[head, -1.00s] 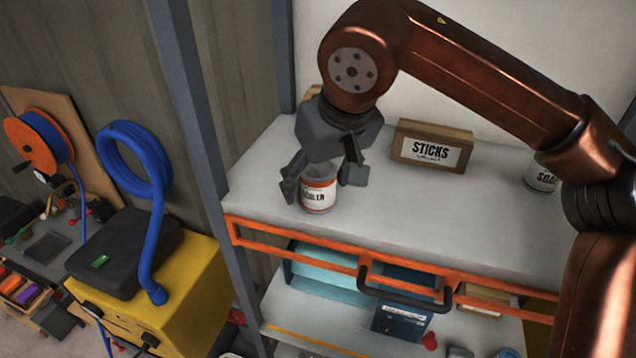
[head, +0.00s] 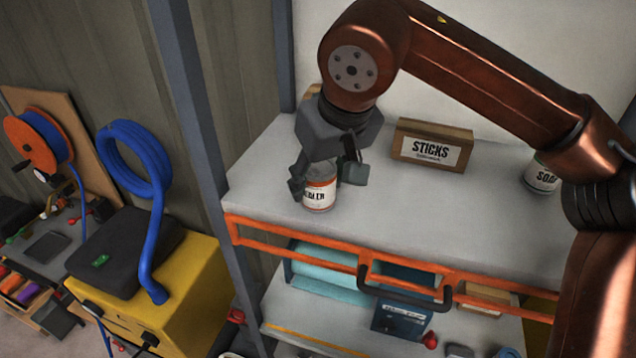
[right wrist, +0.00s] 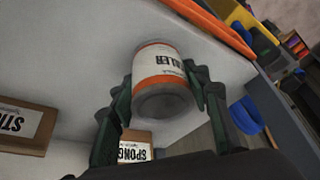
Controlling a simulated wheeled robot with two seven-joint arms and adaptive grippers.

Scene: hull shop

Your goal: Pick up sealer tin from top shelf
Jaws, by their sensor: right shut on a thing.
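The sealer tin (head: 319,195) is a small white can with orange bands on the top shelf (head: 270,190), near its front left part. My right gripper (head: 328,182) reaches down over it, with its fingers shut on the tin's sides. In the right wrist view the tin (right wrist: 161,75) sits between the two dark fingers (right wrist: 160,95), and its label is partly readable. I cannot tell whether the tin's base touches the shelf. My left gripper is not in view.
A sticks box (head: 432,146) stands behind right of the tin, and a soap tin (head: 541,175) farther right. A sponge box (right wrist: 134,147) shows in the right wrist view. An orange rail (head: 300,247) edges the shelf front. A grey post (head: 195,130) stands at left.

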